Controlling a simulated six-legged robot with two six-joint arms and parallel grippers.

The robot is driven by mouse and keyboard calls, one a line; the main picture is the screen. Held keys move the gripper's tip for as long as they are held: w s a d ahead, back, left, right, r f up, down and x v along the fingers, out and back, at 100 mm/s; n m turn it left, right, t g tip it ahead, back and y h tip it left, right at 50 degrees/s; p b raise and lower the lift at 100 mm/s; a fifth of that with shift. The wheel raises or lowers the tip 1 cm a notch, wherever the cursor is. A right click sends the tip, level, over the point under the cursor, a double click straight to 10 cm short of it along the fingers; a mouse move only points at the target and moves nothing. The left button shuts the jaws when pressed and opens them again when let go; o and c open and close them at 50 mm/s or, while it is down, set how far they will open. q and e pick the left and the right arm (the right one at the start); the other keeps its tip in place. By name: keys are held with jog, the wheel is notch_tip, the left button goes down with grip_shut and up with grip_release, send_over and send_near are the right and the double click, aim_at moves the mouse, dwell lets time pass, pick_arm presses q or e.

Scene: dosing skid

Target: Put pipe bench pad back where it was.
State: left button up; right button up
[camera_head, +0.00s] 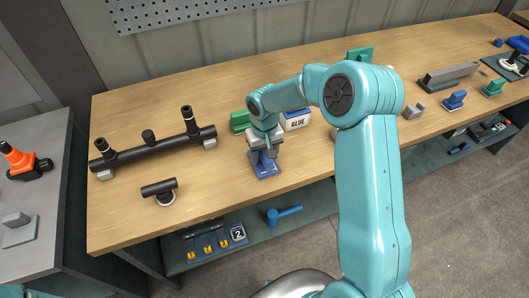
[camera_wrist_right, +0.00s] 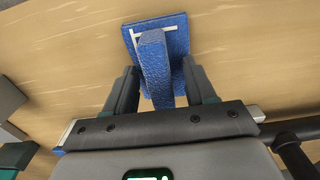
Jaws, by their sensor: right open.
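A blue pad (camera_head: 264,171), which I take for the pipe bench pad, sits on the wooden bench near its front edge. In the right wrist view the pad (camera_wrist_right: 177,34) shows a flat base with a white line mark and an upright blue grip (camera_wrist_right: 157,70). My right gripper (camera_head: 265,150) is directly above the pad. Its fingers (camera_wrist_right: 161,90) are open, one on either side of the grip, with gaps visible. The gripper hides part of the pad in the head view. My left gripper is not in view.
A black pipe with upright stubs (camera_head: 152,149) lies on grey supports at left, with a short black tee (camera_head: 160,188) before it. Bare bench lies between the tee and pad.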

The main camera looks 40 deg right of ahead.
aim_at(264, 152)
notch_tip(264, 152, up, 12)
jog(key=shift+r+b, duration=0.2)
jog(key=shift+b, duration=0.15)
jog(key=shift+f, duration=0.1)
dwell(0.4)
